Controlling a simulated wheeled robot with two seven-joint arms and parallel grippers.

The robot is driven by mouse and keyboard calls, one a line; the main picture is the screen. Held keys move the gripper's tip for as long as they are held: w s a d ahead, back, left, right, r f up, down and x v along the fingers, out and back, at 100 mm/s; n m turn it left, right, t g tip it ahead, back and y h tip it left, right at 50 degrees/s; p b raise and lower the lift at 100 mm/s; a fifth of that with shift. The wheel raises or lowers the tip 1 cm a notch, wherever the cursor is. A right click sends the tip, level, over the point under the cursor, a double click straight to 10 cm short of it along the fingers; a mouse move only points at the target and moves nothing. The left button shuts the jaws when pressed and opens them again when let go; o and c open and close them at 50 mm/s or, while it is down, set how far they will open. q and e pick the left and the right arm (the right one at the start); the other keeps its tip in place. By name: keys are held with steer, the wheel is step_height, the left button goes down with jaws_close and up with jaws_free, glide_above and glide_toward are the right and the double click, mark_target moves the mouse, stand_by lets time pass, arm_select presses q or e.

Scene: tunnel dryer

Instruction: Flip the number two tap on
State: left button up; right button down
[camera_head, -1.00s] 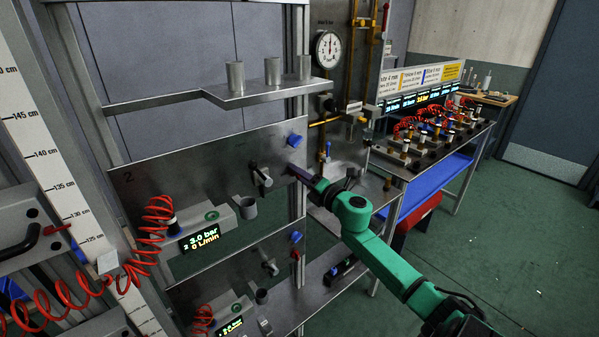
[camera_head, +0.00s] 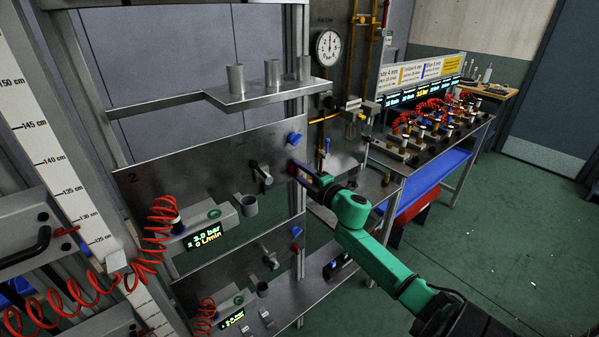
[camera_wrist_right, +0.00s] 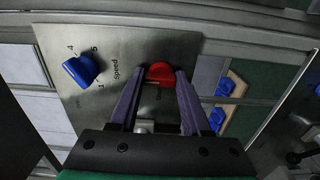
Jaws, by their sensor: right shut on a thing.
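Panel two (camera_head: 165,188), marked with a 2, carries a blue knob (camera_head: 294,138) at its upper right and a black-handled lever (camera_head: 260,172) near its middle. My right gripper (camera_head: 294,170) is at the panel's right edge, below the blue knob. In the right wrist view, its purple fingers (camera_wrist_right: 158,82) are shut on a red tap (camera_wrist_right: 160,72). The gripper hides that tap in the head view. The blue knob, beside a "Speed" scale, is left of the fingers in the wrist view (camera_wrist_right: 80,70). My left gripper is not in view.
A lower panel has its own red tap (camera_head: 296,231) and blue knob. A display (camera_head: 205,237) reads 3.0 bar and 0 L/min. A steel shelf (camera_head: 240,97) with cups juts out above. A bench (camera_head: 425,150) with fittings stands right; green floor is open there.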

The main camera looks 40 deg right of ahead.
steer(key=shift+c, duration=1.8)
jaws_free()
steer(key=shift+d, duration=0.1)
steer(key=shift+s, duration=0.2)
steer(key=s+b, duration=0.3)
steer(key=s, duration=1.1)
steer(key=shift+s+a, duration=0.15)
steer(key=shift+a, duration=0.05)
